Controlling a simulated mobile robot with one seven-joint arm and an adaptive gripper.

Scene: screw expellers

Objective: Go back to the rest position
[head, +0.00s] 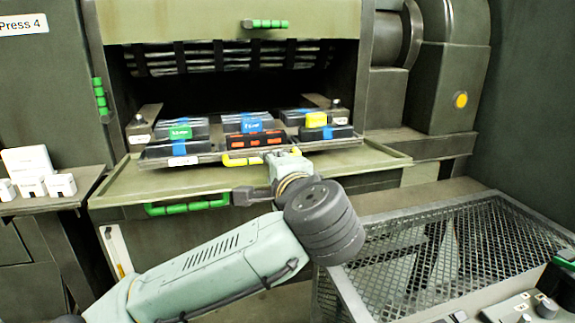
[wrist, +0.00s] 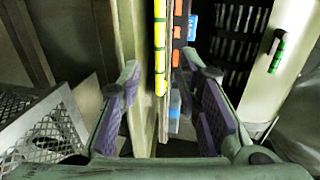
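My gripper (head: 285,166) is at the front of the press shelf in the head view, close to the yellow-handled tray, with my arm reaching up from the lower left. Its fingertips are partly hidden there by my wrist. In the wrist view my gripper (wrist: 165,105) has its two purple-padded fingers wide apart, with nothing clamped between them. The tray's yellow handle (wrist: 160,45) shows beyond the gap between the fingers. I cannot tell whether any finger touches the tray or shelf.
The tray (head: 310,146) carries several dark, colour-labelled blocks on the pulled-out shelf (head: 125,190) of the open press. A green handle (head: 187,207) is on the shelf front. A mesh basket (head: 400,265) stands right of my wrist, and white pieces (head: 30,170) lie on a left ledge.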

